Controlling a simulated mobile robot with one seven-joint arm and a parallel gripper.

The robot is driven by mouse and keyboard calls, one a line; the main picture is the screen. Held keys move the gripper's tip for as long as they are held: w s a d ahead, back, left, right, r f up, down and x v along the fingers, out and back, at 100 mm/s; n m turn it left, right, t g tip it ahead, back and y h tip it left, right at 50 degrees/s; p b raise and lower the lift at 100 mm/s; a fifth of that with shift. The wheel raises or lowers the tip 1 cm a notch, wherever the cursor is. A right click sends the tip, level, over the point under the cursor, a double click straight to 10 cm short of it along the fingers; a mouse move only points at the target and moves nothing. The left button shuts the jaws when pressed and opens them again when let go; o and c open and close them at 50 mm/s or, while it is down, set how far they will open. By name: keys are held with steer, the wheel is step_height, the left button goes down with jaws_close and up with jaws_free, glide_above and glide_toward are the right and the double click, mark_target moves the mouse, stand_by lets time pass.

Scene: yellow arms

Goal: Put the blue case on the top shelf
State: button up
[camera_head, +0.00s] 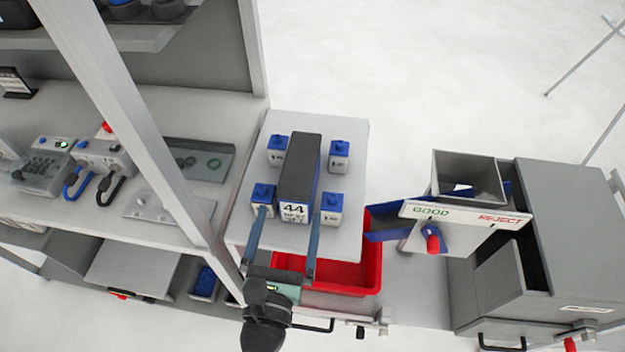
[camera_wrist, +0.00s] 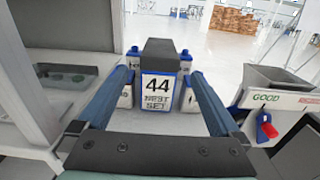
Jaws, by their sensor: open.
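In the wrist view the case (camera_wrist: 160,85) is straight ahead. My gripper (camera_head: 290,214) is open, with one finger on each side of the case's labelled near end. The gripper (camera_wrist: 160,74) shows a gap on both sides; contact cannot be told. An upper shelf (camera_head: 60,38) of the rack is at the top left, partly cut off.
The rack's grey post (camera_head: 130,110) stands left of my gripper. A lower shelf holds devices with cables (camera_head: 105,155). A red bin (camera_head: 350,275) lies below the tabletop's near edge. A GOOD/REJECT sorting station (camera_head: 465,215) and grey cabinet (camera_head: 575,230) stand right.

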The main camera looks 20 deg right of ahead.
mark_target(300, 164)
steer(key=p+x, duration=0.1)
steer(key=x, duration=1.1)
steer(key=shift+w+d+p, duration=0.25)
steer(key=shift+w+p, duration=0.05)
jaws_close()
steer(key=shift+r, duration=0.15)
